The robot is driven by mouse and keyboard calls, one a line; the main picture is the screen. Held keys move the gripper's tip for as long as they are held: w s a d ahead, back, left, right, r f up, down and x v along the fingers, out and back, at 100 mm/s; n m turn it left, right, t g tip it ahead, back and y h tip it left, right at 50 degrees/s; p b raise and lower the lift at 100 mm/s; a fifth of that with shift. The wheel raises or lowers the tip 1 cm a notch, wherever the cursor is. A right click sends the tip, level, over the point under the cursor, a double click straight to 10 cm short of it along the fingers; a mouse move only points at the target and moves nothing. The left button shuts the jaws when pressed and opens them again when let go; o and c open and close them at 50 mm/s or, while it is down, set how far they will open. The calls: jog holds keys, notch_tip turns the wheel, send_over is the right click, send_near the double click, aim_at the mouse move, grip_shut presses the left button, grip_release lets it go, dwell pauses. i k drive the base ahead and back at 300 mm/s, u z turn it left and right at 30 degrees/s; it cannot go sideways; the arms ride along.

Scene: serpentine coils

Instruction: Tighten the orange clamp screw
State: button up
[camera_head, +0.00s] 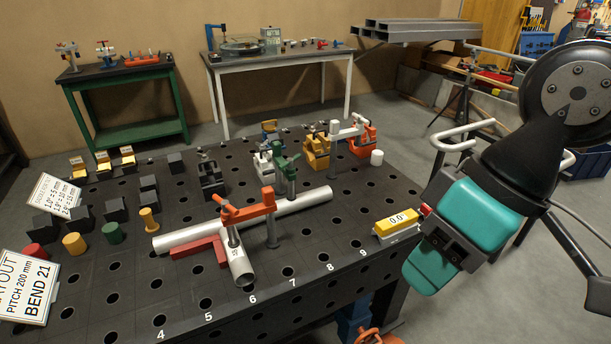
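The orange clamp (247,209) stands on the dark perforated table. Its arm reaches left from a grey post over a joint of two silvery pipes. Its screw (233,237) hangs down at the left end, with an orange handle (220,201) on top. The screw tip is over the near pipe (240,268); I cannot tell whether it presses on it. My gripper (440,238), teal and black, is at the right beyond the table's edge, well apart from the clamp. Its fingers are too unclear to tell their opening, and I see nothing held.
A yellow level reading 0.0° (397,222) lies at the table's right edge, between my gripper and the clamp. A red square (205,249) lies against the pipes. Green (285,165), grey and other clamps stand behind. Coloured cylinders and black blocks fill the left side.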

aim_at(227, 207)
jog(key=z, duration=0.3)
jog(key=i, duration=0.9)
jog(key=u, duration=1.6)
